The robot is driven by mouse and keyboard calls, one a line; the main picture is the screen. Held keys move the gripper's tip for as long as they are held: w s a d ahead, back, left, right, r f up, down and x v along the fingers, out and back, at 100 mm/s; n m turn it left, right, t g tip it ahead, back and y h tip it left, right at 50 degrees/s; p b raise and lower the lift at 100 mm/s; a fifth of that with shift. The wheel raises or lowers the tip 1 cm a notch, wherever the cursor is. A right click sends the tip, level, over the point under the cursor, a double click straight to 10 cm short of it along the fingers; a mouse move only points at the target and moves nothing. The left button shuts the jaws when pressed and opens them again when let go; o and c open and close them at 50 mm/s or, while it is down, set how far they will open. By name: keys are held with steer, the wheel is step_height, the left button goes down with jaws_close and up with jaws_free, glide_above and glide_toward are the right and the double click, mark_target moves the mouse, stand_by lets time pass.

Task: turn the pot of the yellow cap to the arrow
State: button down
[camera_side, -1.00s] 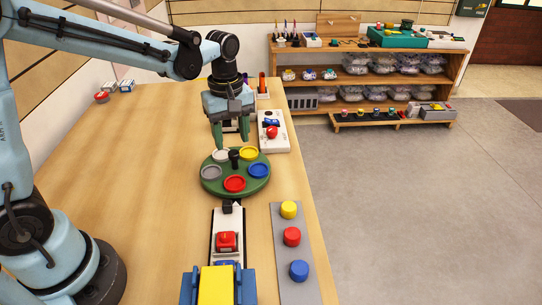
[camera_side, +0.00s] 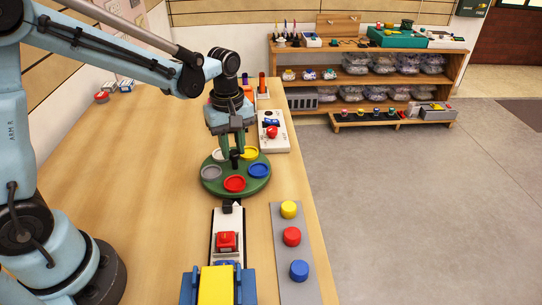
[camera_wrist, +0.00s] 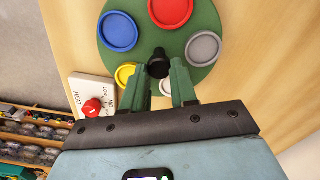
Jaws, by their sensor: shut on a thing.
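A round green turntable (camera_side: 208,188) carries several coloured pots and a black knob (camera_wrist: 158,65) at its centre. The yellow pot (camera_side: 250,153) is at the far right of the disc and partly hidden by a finger in the wrist view (camera_wrist: 125,75). The red pot (camera_side: 234,184) is on the near side, closest to the black arrow (camera_side: 228,206) at the disc's near edge. The blue pot (camera_side: 258,171) is right, the grey pot (camera_side: 211,172) left, the white pot (camera_side: 218,155) far left. My gripper (camera_side: 233,154) points down and is shut on the knob.
A grey strip (camera_side: 283,224) at the right holds yellow, red and blue caps. A white track (camera_side: 214,225) with a red block (camera_side: 227,242) lies in front. A white box (camera_side: 278,144) with a red knob stands behind right.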

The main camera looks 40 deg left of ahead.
steer(key=shift+m, duration=0.3)
steer(key=m, duration=0.6)
steer(key=shift+w, duration=0.1)
steer(key=m, duration=0.4)
steer(key=shift+d, duration=0.1)
steer(key=m, duration=0.3)
steer(key=shift+m, duration=0.3)
steer(key=m, duration=0.3)
steer(key=shift+d+m, duration=0.15)
steer(key=shift+m, duration=0.15)
steer(key=m, duration=0.3)
steer(key=shift+m, duration=0.3)
steer(key=m, duration=0.3)
steer(key=shift+m, duration=0.3)
steer(key=shift+d+m, duration=0.1)
steer(key=shift+m, duration=1.7)
